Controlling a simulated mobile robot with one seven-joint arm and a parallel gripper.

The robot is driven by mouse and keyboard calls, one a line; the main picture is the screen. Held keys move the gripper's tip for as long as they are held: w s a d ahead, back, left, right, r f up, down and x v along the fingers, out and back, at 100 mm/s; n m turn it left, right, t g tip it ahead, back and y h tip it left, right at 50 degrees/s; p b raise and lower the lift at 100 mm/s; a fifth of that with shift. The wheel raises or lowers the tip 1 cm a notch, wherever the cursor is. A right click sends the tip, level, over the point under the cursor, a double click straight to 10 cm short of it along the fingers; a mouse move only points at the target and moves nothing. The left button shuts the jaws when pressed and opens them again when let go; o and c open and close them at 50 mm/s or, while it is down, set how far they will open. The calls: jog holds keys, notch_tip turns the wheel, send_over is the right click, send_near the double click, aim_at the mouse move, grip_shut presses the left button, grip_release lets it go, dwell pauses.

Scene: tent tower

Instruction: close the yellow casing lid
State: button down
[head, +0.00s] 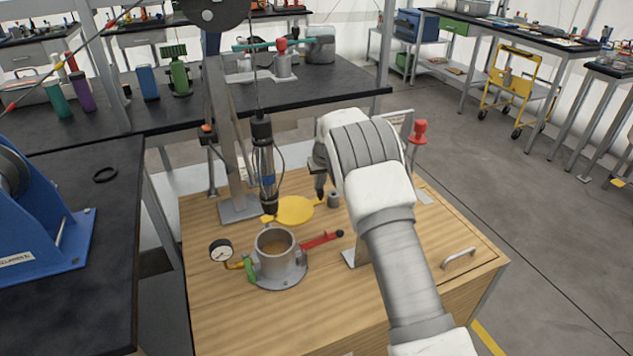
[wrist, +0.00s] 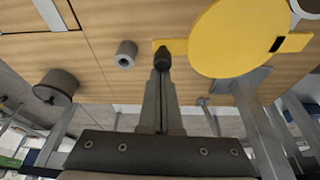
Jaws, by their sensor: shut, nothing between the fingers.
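The yellow casing lid (head: 294,210) is a round disc with a tab at each side, just behind the grey casing (head: 278,263). The casing's round top is uncovered. In the wrist view the lid (wrist: 232,40) fills the upper right. My gripper (head: 319,191) is shut and empty, pointing down by the lid's right tab in the head view. In the wrist view my gripper's fingertips (wrist: 163,58) overlap the edge of that tab; I cannot tell whether they touch it.
A red-handled lever (head: 322,240) and a pressure gauge (head: 221,250) flank the casing. A dark hanging tool (head: 265,165) stands above the lid's left side. A small grey cylinder (head: 333,200) stands beside my gripper. The wooden bench top (head: 215,310) is clear at the front left.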

jog(key=s+d+m+h+p, duration=0.2)
jog(key=s+m+h+p, duration=0.15)
jog(key=s+m, duration=0.75)
jog(key=s+a+m+g+h+p, duration=0.1)
jog(key=s+a+m+p, duration=0.5)
jog(key=s, duration=0.8)
jog(key=shift+a+m+g+p, duration=0.4)
jog(key=shift+a+g+p, duration=0.35)
jog(key=shift+a, duration=0.75)
